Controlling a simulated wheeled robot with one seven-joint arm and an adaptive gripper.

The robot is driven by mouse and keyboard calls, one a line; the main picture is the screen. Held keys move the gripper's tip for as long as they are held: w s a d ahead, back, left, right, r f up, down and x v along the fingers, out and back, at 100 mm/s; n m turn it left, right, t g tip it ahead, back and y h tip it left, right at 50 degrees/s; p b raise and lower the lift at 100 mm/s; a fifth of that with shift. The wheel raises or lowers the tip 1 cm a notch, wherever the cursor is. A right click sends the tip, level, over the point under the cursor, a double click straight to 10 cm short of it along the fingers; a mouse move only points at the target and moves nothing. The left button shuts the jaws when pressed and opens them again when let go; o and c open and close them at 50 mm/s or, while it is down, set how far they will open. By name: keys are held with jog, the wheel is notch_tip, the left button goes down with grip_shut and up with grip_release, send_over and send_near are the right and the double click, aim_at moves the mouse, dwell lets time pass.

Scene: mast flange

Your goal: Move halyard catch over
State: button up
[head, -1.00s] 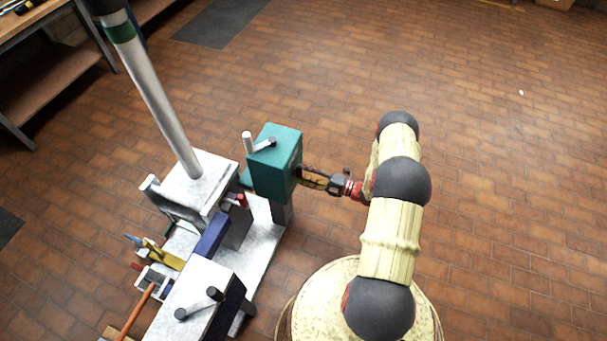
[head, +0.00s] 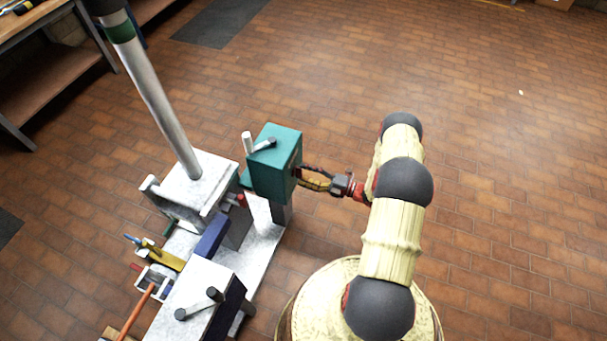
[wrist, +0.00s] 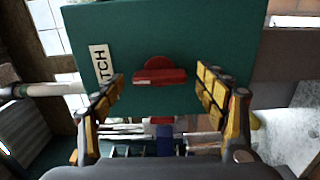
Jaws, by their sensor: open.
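The halyard catch looks to be the red tab with a rounded top (wrist: 160,72) on the face of the teal box (wrist: 200,30) in the wrist view. A white label ending in "TCH" (wrist: 102,68) is beside it at left. My gripper (wrist: 161,80) is open, its yellow-padded fingers on either side of the red tab with visible gaps. In the head view my gripper (head: 303,178) is at the right face of the teal box (head: 276,165). The red tab is not clear there. I cannot tell how far the fingertips are from the box face.
A silver mast (head: 155,95) rises from a pale block left of the teal box. A white box with black knobs (head: 198,300), a blue block (head: 212,237) and a yellow part (head: 165,258) stand nearby. The brick floor (head: 480,130) at right is clear.

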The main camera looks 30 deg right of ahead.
jog(key=v, duration=1.1)
